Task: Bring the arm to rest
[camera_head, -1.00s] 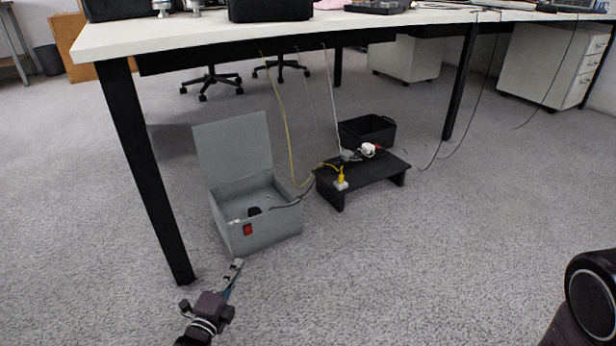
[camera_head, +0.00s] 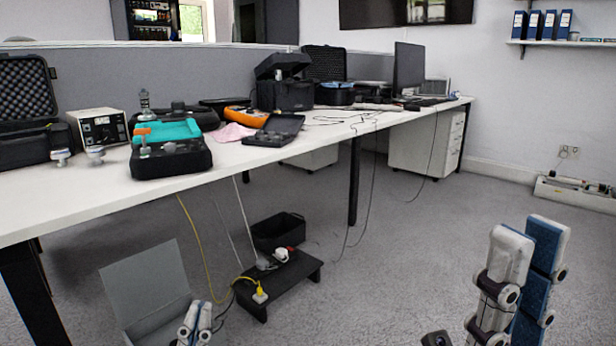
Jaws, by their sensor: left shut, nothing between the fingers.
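My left gripper (camera_head: 195,322) shows at the bottom edge, left of the middle, with its two pale fingers close together and empty. It overlaps the open grey metal box (camera_head: 147,282) on the floor in the picture. Whether it touches the box cannot be told. My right gripper (camera_head: 522,262) stands large and upright at the lower right, its white and blue finger parts pointing up. No object shows in it. The fingers overlap in this view, so their gap is unclear. Most of both arms is out of view.
The long white table (camera_head: 85,197) carries cases, instruments and a monitor (camera_head: 408,70). Below it are a black stand (camera_head: 290,280) with plugs, a black bin (camera_head: 277,231) and hanging cables. A white drawer cabinet (camera_head: 425,145) stands farther back. The carpet at centre right is free.

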